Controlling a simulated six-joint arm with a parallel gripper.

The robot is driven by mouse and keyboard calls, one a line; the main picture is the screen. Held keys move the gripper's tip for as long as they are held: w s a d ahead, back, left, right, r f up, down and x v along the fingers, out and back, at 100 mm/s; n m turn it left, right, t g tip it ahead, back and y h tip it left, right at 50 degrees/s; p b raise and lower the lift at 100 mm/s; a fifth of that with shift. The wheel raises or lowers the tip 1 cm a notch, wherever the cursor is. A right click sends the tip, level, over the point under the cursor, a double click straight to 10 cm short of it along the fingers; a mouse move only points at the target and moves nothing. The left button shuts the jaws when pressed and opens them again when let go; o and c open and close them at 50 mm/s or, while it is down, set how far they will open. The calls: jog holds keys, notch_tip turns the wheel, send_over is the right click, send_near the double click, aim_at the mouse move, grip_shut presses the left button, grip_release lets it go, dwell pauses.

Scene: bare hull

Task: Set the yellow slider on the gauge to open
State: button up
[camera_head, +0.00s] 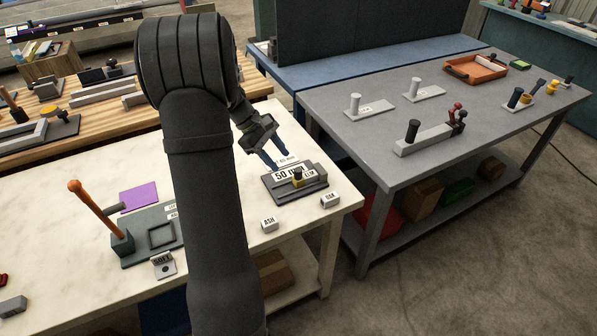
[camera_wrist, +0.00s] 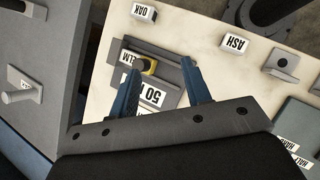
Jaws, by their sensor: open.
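The gauge (camera_head: 281,195) is a dark grey block on a plate near the right end of the pale bench, with a "50 MM" label and a smaller label that seems to read "ELM". My gripper (camera_head: 276,162) is open and empty, above and behind the gauge. In the wrist view its blue fingers (camera_wrist: 160,68) stand apart with the gauge between and beyond them. No contact with the slider is visible.
Small blocks labelled "ASH" (camera_head: 269,224) and "OAK" (camera_head: 330,201) stand on the pale bench (camera_head: 225,272) in front of the gauge. A fixture with an orange lever (camera_head: 92,208) is at left. A grey table (camera_head: 370,105) with handles stands to the right across a gap.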

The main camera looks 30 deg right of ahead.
aim_at(298, 169)
jog(key=w+a+f+n+t+h, duration=0.3)
jog(key=a+f+n+h, duration=0.1)
jog(key=a+n+h, duration=0.5)
jog(key=shift+n+g+y, duration=0.3)
jog(key=shift+n, duration=0.1)
jog(key=x, duration=1.7)
jog(key=shift+w+d+r, duration=0.1)
jog(key=shift+w+d, duration=0.15)
jog(key=shift+d, duration=0.2)
jog(key=shift+c, duration=0.4)
